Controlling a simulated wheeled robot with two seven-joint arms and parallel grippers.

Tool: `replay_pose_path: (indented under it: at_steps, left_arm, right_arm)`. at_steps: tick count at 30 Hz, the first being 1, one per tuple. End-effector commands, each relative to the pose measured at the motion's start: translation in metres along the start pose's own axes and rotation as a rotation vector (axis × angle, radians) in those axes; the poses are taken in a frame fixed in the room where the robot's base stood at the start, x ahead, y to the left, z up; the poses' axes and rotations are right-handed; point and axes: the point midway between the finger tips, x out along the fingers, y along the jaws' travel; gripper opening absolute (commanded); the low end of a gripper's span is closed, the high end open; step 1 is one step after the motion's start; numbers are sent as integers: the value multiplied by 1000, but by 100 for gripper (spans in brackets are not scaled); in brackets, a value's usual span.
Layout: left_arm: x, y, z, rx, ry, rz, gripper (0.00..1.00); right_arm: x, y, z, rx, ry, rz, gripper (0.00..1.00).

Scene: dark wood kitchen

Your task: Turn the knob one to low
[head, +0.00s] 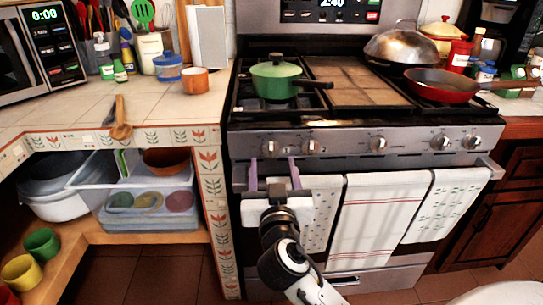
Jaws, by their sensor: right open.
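The stove's front panel (345,141) carries a row of several round silver knobs. The leftmost knob (269,148) and a second knob (311,147) are on the left side. A middle knob (378,144) and two more are to the right. No label shows which is knob one, and the settings are too small to read. My right gripper (273,162) is open in front of the panel's left end. Its two purple fingers point up, one to each side of the leftmost knob as seen; I cannot tell whether they touch it. My left gripper is not in view.
A green pot (276,80) and a red pan (440,86) sit on the stove top. Towels, one of them striped (376,222), hang from the oven handle below the knobs. A tiled counter (60,110) with a wooden spoon (121,122) stands to the left.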

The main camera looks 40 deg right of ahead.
Motion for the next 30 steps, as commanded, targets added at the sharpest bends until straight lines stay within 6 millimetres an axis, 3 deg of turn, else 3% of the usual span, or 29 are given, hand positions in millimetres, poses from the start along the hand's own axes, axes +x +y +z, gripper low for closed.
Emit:
replay_pose_path:
  at_steps: [3, 9, 20, 22, 28, 30]
  left_arm:
    - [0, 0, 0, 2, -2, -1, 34]
    - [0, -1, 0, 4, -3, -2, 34]
    - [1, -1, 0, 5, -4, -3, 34]
    - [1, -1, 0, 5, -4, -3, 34]
    - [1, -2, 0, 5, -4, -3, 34]
    - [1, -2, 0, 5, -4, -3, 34]
  right_arm:
    - [23, 0, -2, -4, 3, 0, 55]
    - [48, 0, 0, -3, 0, -1, 55]
    - [55, 0, 1, -2, -2, -1, 55]
    - [55, 0, 1, -2, -2, -1, 48]
    - [54, 0, 1, -2, -2, -1, 15]
    - [54, 0, 1, -2, -2, -1, 14]
